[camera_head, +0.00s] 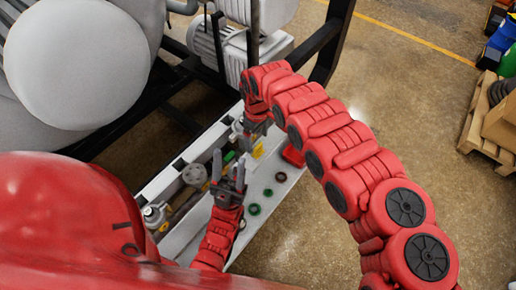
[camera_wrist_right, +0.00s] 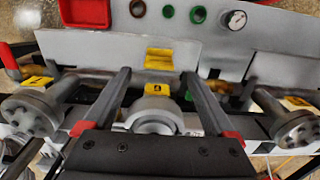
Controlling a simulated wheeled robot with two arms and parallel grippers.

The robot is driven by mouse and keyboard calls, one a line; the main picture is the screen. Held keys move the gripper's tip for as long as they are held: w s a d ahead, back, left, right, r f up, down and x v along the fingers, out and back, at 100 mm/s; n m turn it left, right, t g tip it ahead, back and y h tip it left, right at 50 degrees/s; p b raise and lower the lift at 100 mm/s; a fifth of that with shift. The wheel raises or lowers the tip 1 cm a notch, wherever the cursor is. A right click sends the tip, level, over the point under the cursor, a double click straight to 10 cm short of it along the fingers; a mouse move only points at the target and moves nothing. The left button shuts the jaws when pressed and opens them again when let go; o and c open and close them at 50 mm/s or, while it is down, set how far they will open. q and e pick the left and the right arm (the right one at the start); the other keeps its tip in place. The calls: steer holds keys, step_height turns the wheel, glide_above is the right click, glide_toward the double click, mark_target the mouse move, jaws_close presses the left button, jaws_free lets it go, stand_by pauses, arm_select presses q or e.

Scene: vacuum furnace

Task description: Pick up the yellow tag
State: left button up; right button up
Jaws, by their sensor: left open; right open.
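A plain yellow tag (camera_wrist_right: 159,58) rests on the grey shelf in the right wrist view, just beyond the fingertips; it shows as a small yellow patch in the head view (camera_head: 258,151). My left gripper (camera_head: 229,165) is open and empty over the shelf, left of and nearer than the tag in the head view.
Rings (camera_wrist_right: 198,14), a gauge (camera_wrist_right: 235,19) and a red bin (camera_wrist_right: 85,12) are on the shelf. Dark frame bars (camera_head: 325,50) stand behind. Floor at right is clear before a pallet (camera_head: 480,135).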

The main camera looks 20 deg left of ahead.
mark_target(258, 146)
step_height(258, 146, down, 4)
steer(key=shift+r+p, duration=0.1)
steer(key=shift+p, duration=0.5)
steer(key=shift+w+d+f, duration=0.1)
steer(key=shift+d+f, duration=0.05)
steer(key=shift+f, duration=0.25)
steer(key=c, duration=1.4)
steer(key=shift+r, duration=0.15)
